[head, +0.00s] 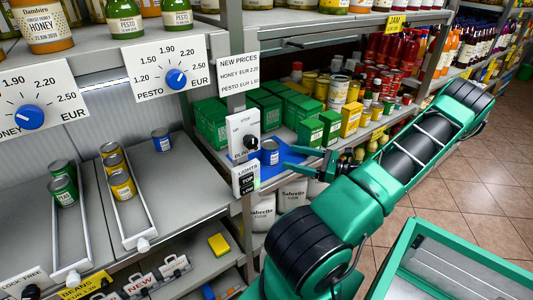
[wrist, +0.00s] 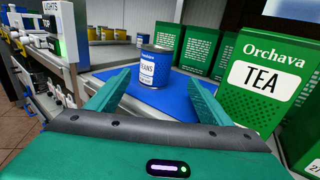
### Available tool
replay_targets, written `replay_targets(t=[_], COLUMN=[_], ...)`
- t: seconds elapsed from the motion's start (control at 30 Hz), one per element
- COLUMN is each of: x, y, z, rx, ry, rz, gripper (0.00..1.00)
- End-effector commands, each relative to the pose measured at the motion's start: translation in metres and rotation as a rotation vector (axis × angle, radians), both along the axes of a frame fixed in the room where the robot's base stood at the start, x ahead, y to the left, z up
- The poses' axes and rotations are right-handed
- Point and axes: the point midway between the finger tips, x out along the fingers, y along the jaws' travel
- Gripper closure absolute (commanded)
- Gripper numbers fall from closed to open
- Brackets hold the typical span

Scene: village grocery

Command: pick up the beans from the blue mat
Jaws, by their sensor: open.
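The beans are a blue can (wrist: 155,66) with a white band lettered "BEANS", standing upright on the blue mat (wrist: 178,98). In the head view the can (head: 270,153) stands on the shelf beside the switch plates, with part of the blue mat (head: 240,160) showing around it. My gripper (head: 291,161) is open. In the wrist view its two green fingers (wrist: 155,95) point towards the can, one on each side of the picture's middle. The can appears beyond the fingertips and nothing is between the fingers.
Green tea boxes (wrist: 265,80) stand close on the right in the wrist view, with more green boxes behind the can. The switch panel labelled "LIGHTS" (head: 245,178) is close to my gripper. Another blue can (head: 161,140) stands on the left shelf.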

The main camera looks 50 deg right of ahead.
Motion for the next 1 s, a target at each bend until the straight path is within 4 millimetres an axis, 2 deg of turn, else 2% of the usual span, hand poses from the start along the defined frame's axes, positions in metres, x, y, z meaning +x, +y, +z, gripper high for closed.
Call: replay_targets(t=[0.1,0.2,0.43,0.7,1.0], x=[0.020,0.032,0.046,0.078,0.087], y=[0.011,0.016,0.024,0.041,0.043], z=[0.001,0.001,0.003,0.009,0.009], rx=[0.000,0.000,-0.003,-0.003,-0.003], ry=[0.000,0.001,0.001,0.001,0.002], rz=[0.011,0.013,0.014,0.017,0.014], gripper=[0.27,0.27,0.27,0.27,0.27])
